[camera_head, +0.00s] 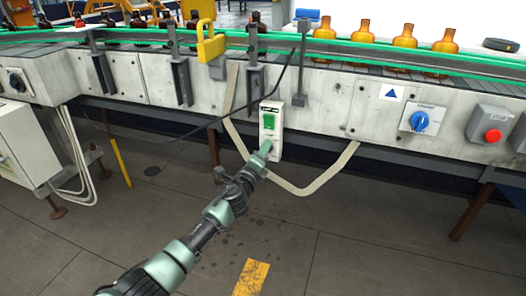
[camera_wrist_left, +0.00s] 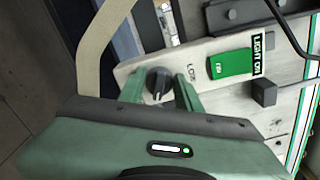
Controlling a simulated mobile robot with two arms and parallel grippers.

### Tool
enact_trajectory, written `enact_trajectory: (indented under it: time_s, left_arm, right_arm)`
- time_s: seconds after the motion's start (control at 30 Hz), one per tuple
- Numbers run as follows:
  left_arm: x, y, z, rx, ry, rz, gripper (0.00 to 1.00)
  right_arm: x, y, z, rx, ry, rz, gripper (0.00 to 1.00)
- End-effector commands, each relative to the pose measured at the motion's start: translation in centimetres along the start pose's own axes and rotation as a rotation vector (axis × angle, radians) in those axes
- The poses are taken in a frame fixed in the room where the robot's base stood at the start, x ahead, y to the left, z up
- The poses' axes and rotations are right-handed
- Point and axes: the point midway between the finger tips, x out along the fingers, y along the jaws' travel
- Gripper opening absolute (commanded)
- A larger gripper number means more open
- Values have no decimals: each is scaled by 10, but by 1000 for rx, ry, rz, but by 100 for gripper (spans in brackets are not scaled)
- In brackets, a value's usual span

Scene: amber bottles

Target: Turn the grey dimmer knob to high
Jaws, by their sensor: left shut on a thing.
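The grey dimmer knob (camera_wrist_left: 158,80) sits on a pale switch panel (camera_wrist_left: 140,68) in the left wrist view. Lettering that seems to read LOW is printed beside it. A green switch (camera_wrist_left: 229,64) with a LIGHT ON label is on the same panel. My left gripper (camera_wrist_left: 159,92) has one finger on each side of the knob and is shut on it. In the head view the panel (camera_head: 276,150) hangs on the conveyor's side, and my left gripper (camera_head: 265,149) is at its lower part, hiding the knob. The knob's exact setting is unclear. My right gripper is not in view.
A conveyor with green rails (camera_head: 320,45) carries amber bottles (camera_head: 404,37). A blue knob (camera_head: 419,121) and a red button (camera_head: 493,135) are on its side to the right. A beige conduit (camera_head: 322,180) loops below the panel. The floor in front is clear.

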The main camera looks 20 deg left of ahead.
Motion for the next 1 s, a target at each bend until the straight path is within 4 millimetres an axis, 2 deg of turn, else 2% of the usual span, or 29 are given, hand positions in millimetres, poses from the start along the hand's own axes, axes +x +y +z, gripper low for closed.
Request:
enact_trajectory:
  time_s: [0.3,0.73,0.77,0.8,1.0]
  left_arm:
    - [0,0,-1,78,1,1,0]
    - [0,0,-1,84,2,1,0]
    - [0,0,-1,84,2,1,42]
    - [0,0,-1,84,2,1,53]
    - [0,0,-1,83,1,1,54]
  right_arm:
    - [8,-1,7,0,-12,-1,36]
    - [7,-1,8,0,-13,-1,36]
    - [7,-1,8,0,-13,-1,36]
    - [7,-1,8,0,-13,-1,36]
    - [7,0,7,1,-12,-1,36]
